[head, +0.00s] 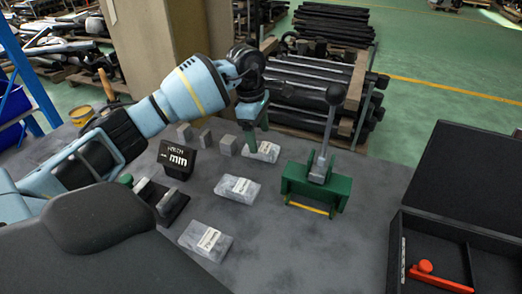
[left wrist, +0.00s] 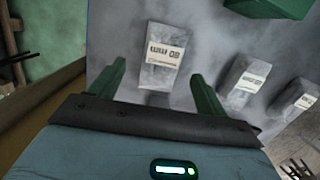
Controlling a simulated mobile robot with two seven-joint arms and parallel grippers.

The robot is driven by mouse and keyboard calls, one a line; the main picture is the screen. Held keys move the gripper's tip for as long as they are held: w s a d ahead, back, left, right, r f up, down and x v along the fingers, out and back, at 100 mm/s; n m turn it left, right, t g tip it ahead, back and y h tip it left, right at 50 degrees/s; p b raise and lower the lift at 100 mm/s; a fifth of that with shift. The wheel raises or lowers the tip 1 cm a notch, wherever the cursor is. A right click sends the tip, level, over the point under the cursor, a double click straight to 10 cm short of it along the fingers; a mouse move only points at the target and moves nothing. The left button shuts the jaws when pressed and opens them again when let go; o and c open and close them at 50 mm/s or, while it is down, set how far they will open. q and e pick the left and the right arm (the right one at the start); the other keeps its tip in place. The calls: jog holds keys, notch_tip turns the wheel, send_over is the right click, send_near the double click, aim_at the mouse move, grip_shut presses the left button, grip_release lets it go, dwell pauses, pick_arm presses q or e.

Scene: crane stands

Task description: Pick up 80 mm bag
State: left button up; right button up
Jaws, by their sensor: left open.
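The 80 mm bag (head: 265,152) is a grey bag with a white label, lying flat on the grey table as the farthest of three similar bags. In the left wrist view the 80 mm bag (left wrist: 160,72) shows its label upside down. My left gripper (head: 256,127) is open, just above the bag's left part in the head view. In the left wrist view its green fingers (left wrist: 160,80) stand apart, with the bag between and beyond them. Any contact cannot be told. My right gripper is not in view.
Two other labelled bags (head: 237,189) (head: 206,241) lie nearer on the table. A green lever device (head: 316,187) stands to the right. Small grey blocks (head: 228,146) and a black sign (head: 176,159) are to the left. An open black case (head: 440,235) is at right.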

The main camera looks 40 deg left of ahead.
aim_at(261, 146)
pick_arm(q)
jog(key=shift+d+f, duration=0.2)
jog(key=shift+f, duration=0.9)
jog(key=shift+d+f, duration=0.15)
jog(key=shift+f, duration=0.9)
jog(key=c, duration=1.2)
